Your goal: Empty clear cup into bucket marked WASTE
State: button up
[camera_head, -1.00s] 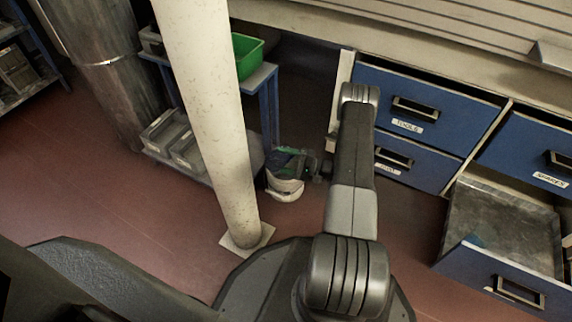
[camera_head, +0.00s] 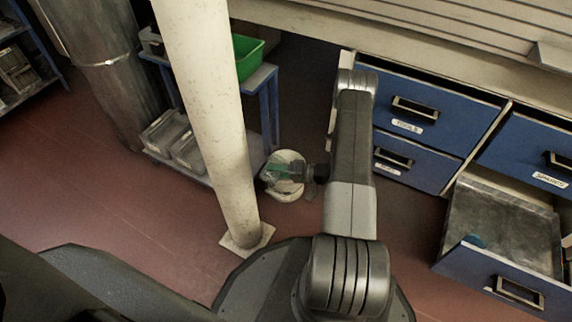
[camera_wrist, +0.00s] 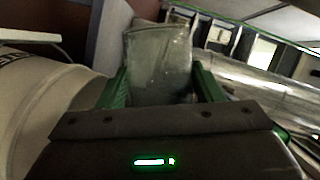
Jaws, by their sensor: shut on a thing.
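My gripper (camera_wrist: 163,88) has green fingers shut on the clear cup (camera_wrist: 158,58), one finger on each side, in the wrist view. The cup looks see-through and greyish; I cannot make out any contents. A pale bucket (camera_wrist: 40,105) with dark lettering cut off at the frame's edge fills the left of that view, beside the cup. In the head view the white bucket (camera_head: 286,193) stands on the floor, and my gripper (camera_head: 280,173) is over it, partly covering its opening. The cup's exact tilt there is too small to tell.
A pale column (camera_head: 205,120) stands just left of the bucket. Behind it is a blue-framed shelf unit (camera_head: 262,78) with a green bin (camera_head: 247,58) and grey trays. Blue drawers (camera_head: 425,110) are on the right, and a lower drawer (camera_head: 500,280) is pulled out.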

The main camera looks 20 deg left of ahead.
jog(key=shift+r+n, duration=0.3)
jog(key=shift+r, duration=0.1)
jog(key=shift+f+n, duration=0.1)
jog(key=shift+n, duration=0.2)
jog(key=shift+f+n+t+h+b, duration=0.3)
jog(key=shift+f+n+t+h, duration=0.1)
jog(key=shift+f+n+t, duration=0.15)
jog(key=shift+r+n+t+p, duration=0.25)
jog(key=shift+r+n+p, duration=0.1)
jog(key=shift+r+n, duration=0.2)
jog(key=shift+s+f+n+t+h+b, duration=0.15)
jog(key=shift+f+n+t+h+b, duration=0.25)
jog(key=shift+f+n, duration=0.35)
jog(key=shift+s+a+f+n+t, duration=0.15)
jog(key=shift+s+f+n+t, duration=0.15)
jog(key=shift+s+n, duration=0.3)
jog(key=shift+s+r+n, duration=0.3)
jog(key=shift+s+n, duration=0.05)
jog(key=shift+s+n+t, duration=0.2)
jog(key=shift+n+t, duration=0.1)
jog(key=shift+t, duration=0.2)
jog(key=shift+s+a+f+n+t+h, duration=0.1)
jog(key=shift+s+f+n+t, duration=0.25)
jog(key=shift+f, duration=0.35)
jog(key=shift+s+f+n+t+h, duration=0.1)
jog(key=shift+s+f+n+t, duration=0.15)
jog(key=shift+f+n, duration=0.35)
jog(key=shift+s+a+f+n+t+h, duration=0.1)
jog(key=shift+s+f+n+t, duration=0.15)
jog(key=shift+f, duration=0.6)
